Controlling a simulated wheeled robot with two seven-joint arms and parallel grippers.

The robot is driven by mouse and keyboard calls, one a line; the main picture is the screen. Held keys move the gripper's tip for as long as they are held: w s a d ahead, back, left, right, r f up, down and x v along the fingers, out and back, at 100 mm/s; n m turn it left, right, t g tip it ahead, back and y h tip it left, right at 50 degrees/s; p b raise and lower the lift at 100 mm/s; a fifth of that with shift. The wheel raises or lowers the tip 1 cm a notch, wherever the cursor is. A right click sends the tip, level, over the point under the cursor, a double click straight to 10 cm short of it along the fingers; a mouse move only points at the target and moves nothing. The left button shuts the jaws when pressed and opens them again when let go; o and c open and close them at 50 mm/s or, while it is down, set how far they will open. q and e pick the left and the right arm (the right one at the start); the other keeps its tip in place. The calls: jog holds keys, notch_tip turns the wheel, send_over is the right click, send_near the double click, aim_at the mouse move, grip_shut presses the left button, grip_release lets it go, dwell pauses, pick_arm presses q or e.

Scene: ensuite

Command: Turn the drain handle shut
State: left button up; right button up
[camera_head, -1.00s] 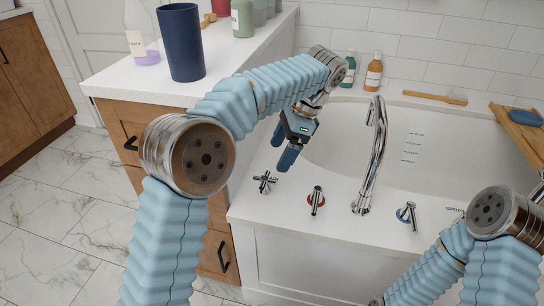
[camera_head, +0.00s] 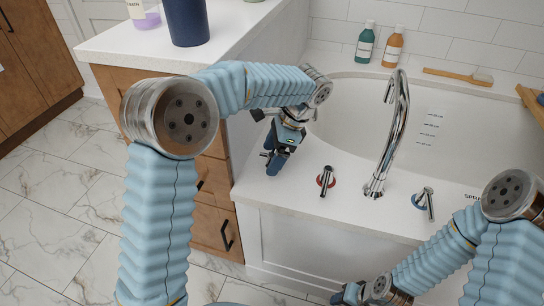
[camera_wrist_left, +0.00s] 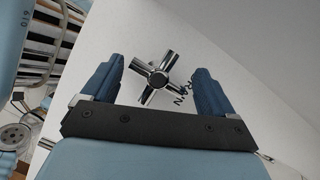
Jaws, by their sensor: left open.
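The drain handle (camera_wrist_left: 155,75) is a chrome cross-shaped handle on the white tub deck, with dark lettering partly visible beside it in the left wrist view. My left gripper (camera_wrist_left: 159,68) is open, with one blue finger on either side of the cross and gaps visible between. In the head view my left gripper (camera_head: 275,162) points down at the deck's left corner and mostly hides the handle. How deep the fingertips reach around it is unclear. My right gripper (camera_head: 350,293) shows only partly at the bottom edge, and its jaws cannot be made out.
A red-marked tap handle (camera_head: 326,181) stands right of my left gripper, then the tall chrome spout (camera_head: 392,135) and a blue-marked tap handle (camera_head: 424,203). The tub basin (camera_head: 350,115) lies behind. A counter (camera_head: 120,45) with a dark blue cup (camera_head: 187,20) is at left.

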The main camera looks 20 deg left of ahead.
pick_arm(q)
jog(key=shift+a+f, duration=0.15)
jog(key=shift+f, duration=0.15)
jog(key=shift+s, duration=0.1)
jog(key=c, duration=0.9)
